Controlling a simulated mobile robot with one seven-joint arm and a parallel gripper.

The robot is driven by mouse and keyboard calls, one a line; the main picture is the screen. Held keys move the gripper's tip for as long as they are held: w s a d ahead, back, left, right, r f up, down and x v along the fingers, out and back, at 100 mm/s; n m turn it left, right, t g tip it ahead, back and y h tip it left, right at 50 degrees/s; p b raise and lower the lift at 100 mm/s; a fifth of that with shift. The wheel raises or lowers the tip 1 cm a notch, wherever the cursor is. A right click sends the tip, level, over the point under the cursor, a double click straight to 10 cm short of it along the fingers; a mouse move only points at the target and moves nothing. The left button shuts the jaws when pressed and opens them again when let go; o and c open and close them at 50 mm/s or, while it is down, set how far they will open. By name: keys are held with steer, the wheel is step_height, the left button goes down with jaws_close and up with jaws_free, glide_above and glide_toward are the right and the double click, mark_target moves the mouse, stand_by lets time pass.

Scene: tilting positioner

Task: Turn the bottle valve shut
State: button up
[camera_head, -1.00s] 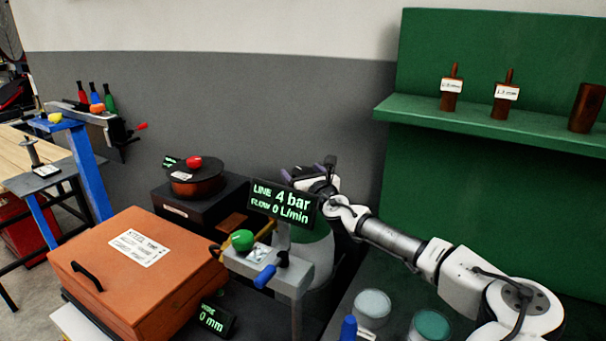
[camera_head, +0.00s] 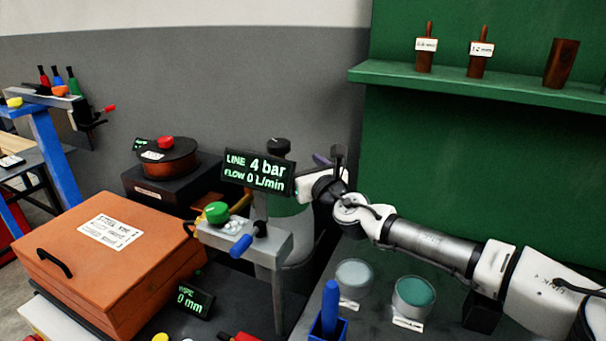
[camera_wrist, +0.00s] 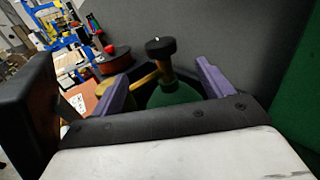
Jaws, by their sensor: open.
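The bottle valve's black round knob (camera_head: 279,146) shows above the pressure display in the head view. In the wrist view the knob (camera_wrist: 160,46) sits on a brass valve body (camera_wrist: 163,72) on top of a green-shouldered bottle (camera_wrist: 174,96). In the head view the bottle (camera_head: 292,208) is partly hidden by the display and a stand. My gripper (camera_wrist: 163,71) is open and empty, its two purple fingers spread to either side of the valve in the picture. In the head view my gripper (camera_head: 318,162) is right of the knob, apart from it.
The display (camera_head: 258,172) reads line 4 bar, flow 0 L/min. A stand with a green button (camera_head: 216,211) and blue handle is in front of the bottle. An orange box (camera_head: 110,255) is left. Two jars (camera_head: 413,292) stand at front right; a green shelf (camera_head: 480,83) is behind.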

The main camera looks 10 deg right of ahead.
steer(key=shift+s, duration=0.4)
steer(key=shift+d, duration=0.1)
steer(key=n+g+y, duration=0.4)
steer(key=n+y, duration=0.1)
steer(key=y, duration=0.2)
glide_toward(278, 146)
steer(key=p+x, duration=0.1)
steer(key=x, duration=0.2)
steer(key=d+p+x, duration=0.1)
steer(key=p+x, duration=0.1)
steer(key=x, duration=0.2)
steer(key=w+f+p+x, duration=0.1)
steer(key=x, duration=0.2)
steer(key=shift+w+p, duration=0.35)
steer(key=shift+w+a+f, duration=0.15)
steer(key=shift+w+a, duration=0.3)
steer(key=shift+c, duration=0.5)
